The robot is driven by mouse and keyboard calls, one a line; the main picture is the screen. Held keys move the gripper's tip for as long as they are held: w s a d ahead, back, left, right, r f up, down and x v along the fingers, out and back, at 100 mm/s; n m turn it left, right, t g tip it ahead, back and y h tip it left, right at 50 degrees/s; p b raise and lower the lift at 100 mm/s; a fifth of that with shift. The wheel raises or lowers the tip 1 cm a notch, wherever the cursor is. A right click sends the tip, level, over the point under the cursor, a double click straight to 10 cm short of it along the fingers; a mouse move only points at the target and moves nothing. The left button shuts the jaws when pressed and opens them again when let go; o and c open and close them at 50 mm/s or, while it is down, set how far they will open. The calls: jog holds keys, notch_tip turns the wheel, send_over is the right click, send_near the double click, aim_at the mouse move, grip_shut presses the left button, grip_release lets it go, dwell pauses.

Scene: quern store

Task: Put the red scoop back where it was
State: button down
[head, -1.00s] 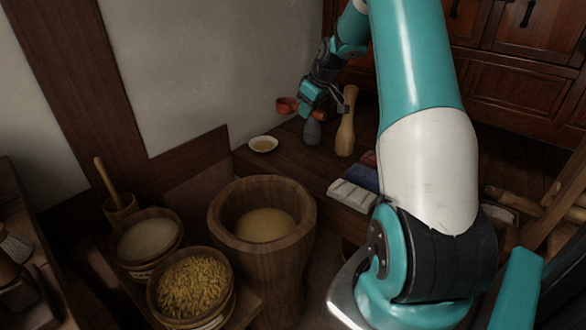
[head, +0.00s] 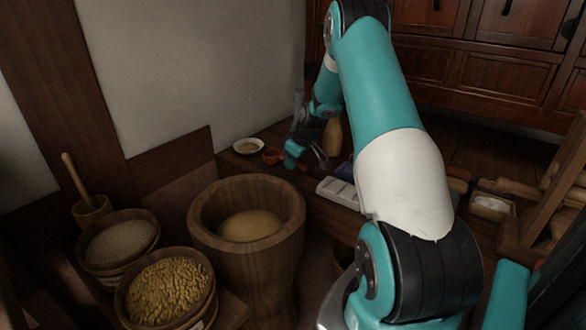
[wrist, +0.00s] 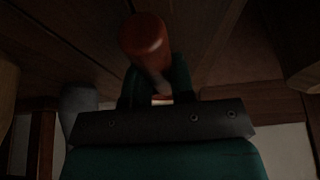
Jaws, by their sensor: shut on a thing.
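The red scoop (head: 272,156) is in my gripper (head: 291,157), low at the shelf top in the head view. Its bowl pokes out on the left side of the jaws, just right of a small white dish (head: 248,146). I cannot tell whether the scoop touches the shelf. In the wrist view, the dark fingers (wrist: 157,92) are closed on the scoop (wrist: 146,38), whose rounded red-orange part stands out beyond them. That picture is dim.
A tan wooden vase-like piece (head: 332,137) stands close behind my wrist. A pale block (head: 338,191) lies on the shelf to the right. A large wooden mortar (head: 203,210), a grain tub (head: 127,300) and a flour tub (head: 88,260) stand in front.

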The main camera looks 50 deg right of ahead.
jog(key=shift+f, duration=0.4)
jog(key=shift+r, duration=0.1)
jog(key=c, duration=1)
grip_release()
jog(key=shift+o, duration=0.2)
